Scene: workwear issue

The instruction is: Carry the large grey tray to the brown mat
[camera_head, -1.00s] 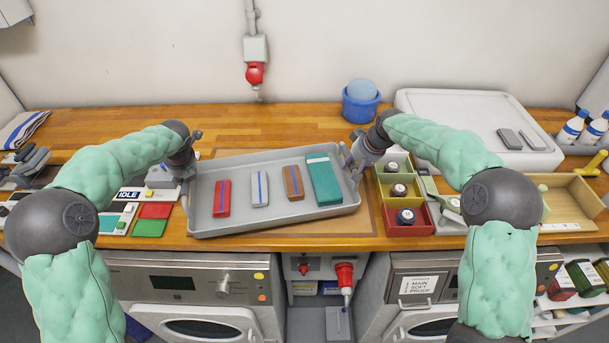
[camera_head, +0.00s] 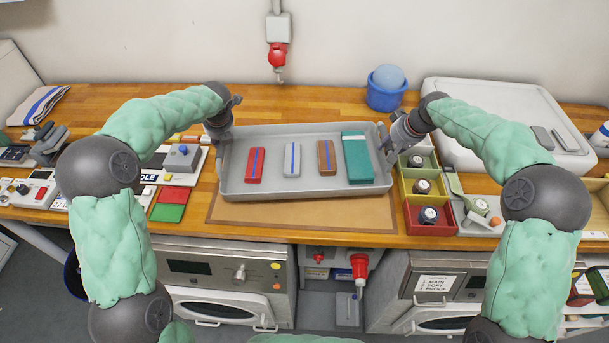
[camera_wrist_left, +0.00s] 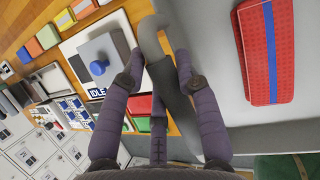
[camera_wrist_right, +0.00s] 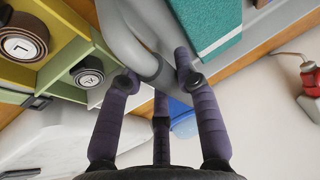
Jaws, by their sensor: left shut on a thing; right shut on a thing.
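The large grey tray (camera_head: 300,191) is level in the head view, over the back part of the brown mat (camera_head: 300,214). Bare mat shows in front of it; I cannot tell whether the tray touches the mat. The tray carries a red pack (camera_head: 255,166), a light grey pack (camera_head: 292,161), a brown pack (camera_head: 326,158) and a teal pack (camera_head: 357,158). My left gripper (camera_head: 222,127) is shut on the tray's left handle (camera_wrist_left: 150,42). My right gripper (camera_head: 397,132) is shut on its right handle (camera_wrist_right: 140,55).
Coloured bins (camera_head: 425,185) stand close to the tray's right. A control box (camera_head: 182,157) and red and green pads (camera_head: 170,205) lie at its left. A blue tub (camera_head: 386,90) and a white lidded box (camera_head: 510,115) stand at the back right.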

